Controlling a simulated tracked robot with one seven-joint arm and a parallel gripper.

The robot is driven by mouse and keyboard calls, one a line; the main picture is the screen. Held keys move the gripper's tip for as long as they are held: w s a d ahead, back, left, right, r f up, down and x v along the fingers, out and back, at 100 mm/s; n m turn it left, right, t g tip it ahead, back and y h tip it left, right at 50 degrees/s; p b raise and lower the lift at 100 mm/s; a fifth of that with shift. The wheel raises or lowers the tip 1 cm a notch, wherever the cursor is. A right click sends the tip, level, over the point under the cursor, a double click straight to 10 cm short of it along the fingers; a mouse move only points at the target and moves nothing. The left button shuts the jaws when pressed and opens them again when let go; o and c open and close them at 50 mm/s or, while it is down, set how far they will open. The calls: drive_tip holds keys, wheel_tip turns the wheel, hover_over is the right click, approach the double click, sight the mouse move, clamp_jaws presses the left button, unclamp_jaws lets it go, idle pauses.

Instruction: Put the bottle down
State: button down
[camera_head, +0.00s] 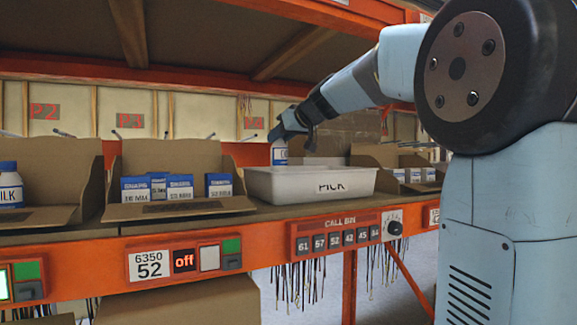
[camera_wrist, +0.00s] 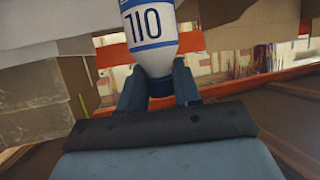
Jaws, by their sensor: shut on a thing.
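A white bottle with a blue label and blue cap (camera_head: 279,153) hangs upright from my gripper (camera_head: 290,130) in the head view. It is at the left back part of the white bin marked PICK (camera_head: 312,184), and the bin's rim is close to its lower end. Whether its base touches anything is hidden. In the wrist view the bottle (camera_wrist: 150,30) sits between the two fingers of my gripper (camera_wrist: 160,88), which are shut on it at the cap and neck.
A cardboard box with several small blue and white cartons (camera_head: 170,187) stands left of the bin. Another bottle (camera_head: 10,186) sits in a box at the far left. More boxes (camera_head: 412,174) are to the right. An orange beam (camera_head: 220,262) edges the shelf.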

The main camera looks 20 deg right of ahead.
sight(286, 150)
drive_tip(key=f, duration=0.1)
drive_tip(key=w+d+f, duration=0.2)
drive_tip(key=f, duration=0.1)
drive_tip(key=shift+w+d+f, duration=0.1)
drive_tip(key=shift+d, duration=0.1)
drive_tip(key=shift+w+d+f, duration=0.15)
drive_tip(key=shift+f, duration=0.8)
drive_tip(key=shift+w+d+f, duration=0.1)
drive_tip(key=shift+f, duration=0.8)
drive_tip(key=c, duration=0.8)
unclamp_jaws()
drive_tip(key=v, duration=1.2)
drive_tip(key=shift+s, duration=0.1)
